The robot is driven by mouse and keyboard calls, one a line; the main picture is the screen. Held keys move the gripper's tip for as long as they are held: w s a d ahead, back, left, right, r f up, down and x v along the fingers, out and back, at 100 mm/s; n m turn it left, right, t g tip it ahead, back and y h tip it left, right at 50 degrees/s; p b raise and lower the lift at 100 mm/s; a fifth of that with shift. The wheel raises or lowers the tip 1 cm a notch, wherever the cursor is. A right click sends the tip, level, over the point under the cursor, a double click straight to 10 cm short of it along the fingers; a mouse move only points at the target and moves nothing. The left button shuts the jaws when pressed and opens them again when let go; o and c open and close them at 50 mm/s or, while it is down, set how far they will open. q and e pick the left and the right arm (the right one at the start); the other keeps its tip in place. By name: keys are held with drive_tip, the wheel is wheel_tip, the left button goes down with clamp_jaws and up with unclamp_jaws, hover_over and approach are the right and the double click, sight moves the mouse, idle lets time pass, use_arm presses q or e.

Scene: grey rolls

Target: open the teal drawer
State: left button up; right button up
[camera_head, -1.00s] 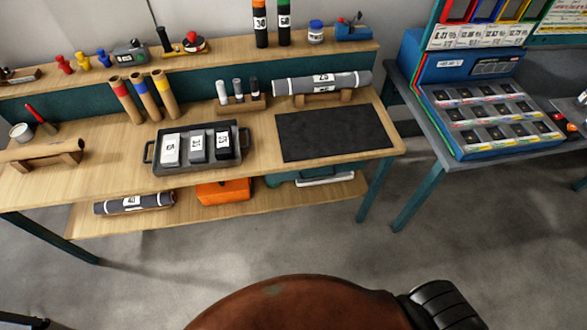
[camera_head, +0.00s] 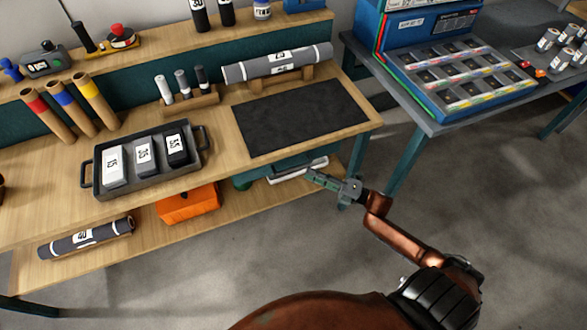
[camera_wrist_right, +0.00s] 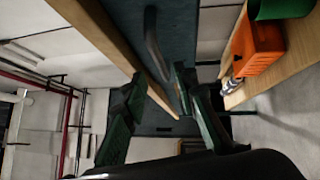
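The teal drawer (camera_head: 273,168) sits under the right part of the wooden workbench top, and its pale bar handle (camera_head: 298,171) faces me. In the right wrist view the teal drawer front (camera_wrist_right: 180,30) fills the upper middle, with the grey handle (camera_wrist_right: 152,45) standing out from it. My right gripper (camera_head: 312,178) is beside the handle's right end in the head view. In the right wrist view the fingers of the right gripper (camera_wrist_right: 160,80) are spread apart, and the handle reaches toward the space between them; contact cannot be told. My left gripper is out of view.
The bench edge (camera_wrist_right: 105,40) runs close along the gripper. An orange case (camera_head: 188,204) and a grey roll (camera_head: 86,238) lie on the lower shelf (camera_head: 140,245). A black mat (camera_head: 300,115) and a tray (camera_head: 195,164) are on top. The floor in front is clear.

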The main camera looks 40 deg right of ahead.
sight(296, 167)
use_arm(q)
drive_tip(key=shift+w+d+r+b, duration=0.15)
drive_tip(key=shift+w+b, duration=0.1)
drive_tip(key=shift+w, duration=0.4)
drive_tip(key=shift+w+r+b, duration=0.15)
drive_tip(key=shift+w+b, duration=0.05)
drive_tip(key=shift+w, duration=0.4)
use_arm(e)
drive_tip(key=x, duration=0.7)
drive_tip(key=shift+f, duration=0.1)
clamp_jaws()
